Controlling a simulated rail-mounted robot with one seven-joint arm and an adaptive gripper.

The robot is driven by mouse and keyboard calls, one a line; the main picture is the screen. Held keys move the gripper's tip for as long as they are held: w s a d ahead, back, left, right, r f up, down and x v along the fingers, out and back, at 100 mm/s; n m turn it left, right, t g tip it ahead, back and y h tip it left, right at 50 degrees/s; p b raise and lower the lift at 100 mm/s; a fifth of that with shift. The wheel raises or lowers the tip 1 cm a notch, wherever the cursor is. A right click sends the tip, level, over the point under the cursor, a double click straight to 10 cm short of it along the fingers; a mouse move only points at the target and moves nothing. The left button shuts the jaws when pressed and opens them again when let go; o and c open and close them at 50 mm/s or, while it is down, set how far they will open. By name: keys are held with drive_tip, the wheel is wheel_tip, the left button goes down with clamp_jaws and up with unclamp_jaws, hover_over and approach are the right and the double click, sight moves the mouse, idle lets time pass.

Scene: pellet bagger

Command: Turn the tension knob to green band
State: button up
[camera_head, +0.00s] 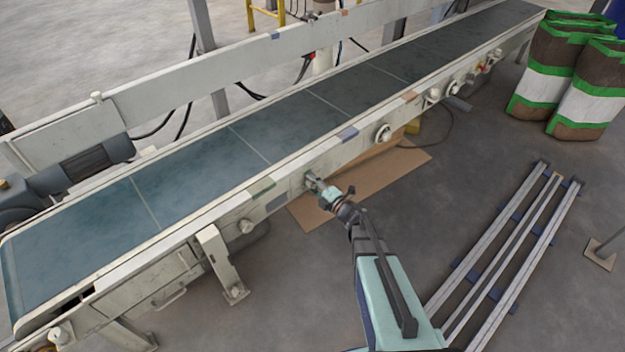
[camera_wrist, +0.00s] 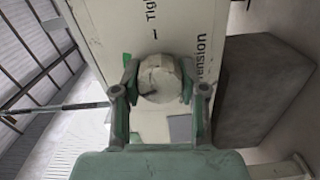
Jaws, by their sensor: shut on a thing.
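The tension knob (camera_wrist: 158,78) is a pale, worn, faceted knob on a pale panel, in the middle of the wrist view. The panel (camera_wrist: 150,22) carries printed lettering, partly cut off, reading "Tigh" and "ension". My gripper (camera_wrist: 160,84) has one finger on each side of the knob and is shut on it. A small green patch (camera_wrist: 127,60) shows at the knob's left, partly hidden by the left finger. A grey patch (camera_wrist: 180,128) lies below the knob. I cannot tell where the knob's pointer stands. In the head view, my gripper (camera_head: 313,181) is at the conveyor's near side and hides the knob.
The conveyor belt (camera_head: 195,163) runs diagonally behind my gripper. Other knobs (camera_head: 383,133) sit along its side rail. A cardboard sheet (camera_head: 385,178) lies on the floor below. Metal rails (camera_head: 497,250) lie at the right, and filled bags (camera_head: 575,75) stand at the back right.

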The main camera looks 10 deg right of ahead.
drive_tip(key=shift+r+m+p, duration=0.1)
drive_tip(key=shift+m+p, duration=1.05)
drive_tip(key=shift+m, duration=0.75)
drive_tip(key=o, duration=1.2)
drive_tip(key=shift+c, duration=0.2)
drive_tip(key=v, duration=1.2)
